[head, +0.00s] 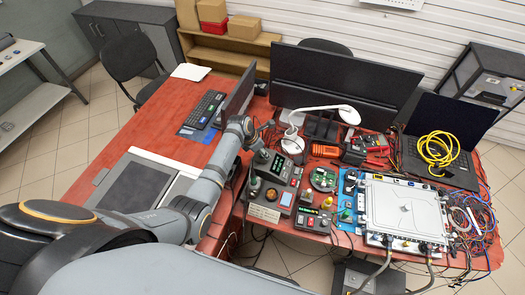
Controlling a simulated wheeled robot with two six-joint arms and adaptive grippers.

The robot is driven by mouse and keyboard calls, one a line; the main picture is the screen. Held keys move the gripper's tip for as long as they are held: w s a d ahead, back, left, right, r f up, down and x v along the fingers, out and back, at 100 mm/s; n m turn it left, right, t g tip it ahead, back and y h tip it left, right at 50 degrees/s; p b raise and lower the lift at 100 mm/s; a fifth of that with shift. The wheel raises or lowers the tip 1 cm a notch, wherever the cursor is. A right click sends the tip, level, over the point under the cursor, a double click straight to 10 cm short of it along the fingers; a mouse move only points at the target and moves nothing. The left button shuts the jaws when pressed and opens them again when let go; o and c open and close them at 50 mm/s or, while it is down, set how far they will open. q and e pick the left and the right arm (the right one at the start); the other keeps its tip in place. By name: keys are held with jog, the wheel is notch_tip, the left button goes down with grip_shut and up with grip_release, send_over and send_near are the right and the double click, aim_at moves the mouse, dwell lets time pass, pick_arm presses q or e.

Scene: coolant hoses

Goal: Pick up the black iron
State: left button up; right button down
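A grey arm of mine comes in from the left and reaches over the red desk. Its end, my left gripper (265,132), is above the desk just behind the soldering stations (277,166). Its fingers are small and dark here, so I cannot tell whether they are open or shut or hold anything. A dark upright handle (254,181) stands at the left of the front station (268,198); it may be the black iron, but it is too small to be sure. My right gripper is not in view.
A white lamp (325,110), monitor (340,82) and orange tool (325,151) stand behind. A silver box (405,208), blue mat (347,190), yellow cable coil (438,150) and loose wires crowd the right. A keyboard (205,108) lies left.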

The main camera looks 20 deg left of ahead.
pick_arm(q)
jog(key=shift+w+f, duration=0.1)
jog(key=shift+f, duration=0.1)
jog(key=shift+r, duration=0.1)
grip_shut()
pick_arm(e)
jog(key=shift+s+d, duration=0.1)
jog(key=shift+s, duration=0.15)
pick_arm(q)
jog(key=shift+a, duration=0.1)
